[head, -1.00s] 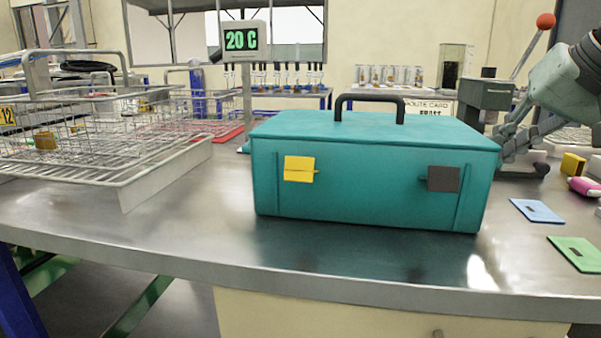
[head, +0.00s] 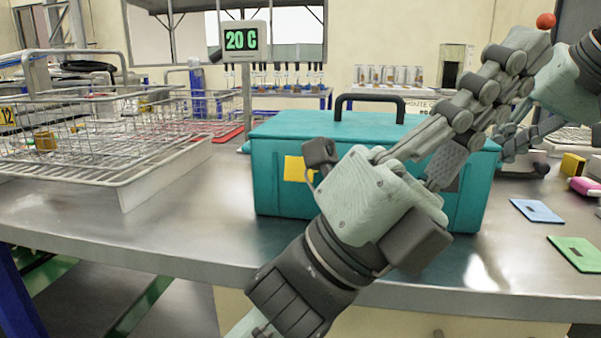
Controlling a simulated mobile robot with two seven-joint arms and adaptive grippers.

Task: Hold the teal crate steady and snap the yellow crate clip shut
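The teal crate (head: 275,205) stands on the metal bench with its black handle upright. The yellow crate clip (head: 294,169) is on the left of its front face, partly covered by my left gripper; whether it is latched is unclear. My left gripper (head: 478,112) is in front of the crate, fingers pointing up and right, spread and with nothing seen between them. Its palm is nearer the camera than the crate's front. My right gripper (head: 512,142) is beside the crate's right end; contact and its opening are unclear. The crate's dark grey clip is mostly hidden.
Wire baskets (head: 125,165) stand at the left. A blue card (head: 537,211), a green card (head: 575,253) and a pink item (head: 584,186) lie at the right. A display reading 20 C (head: 241,40) stands behind.

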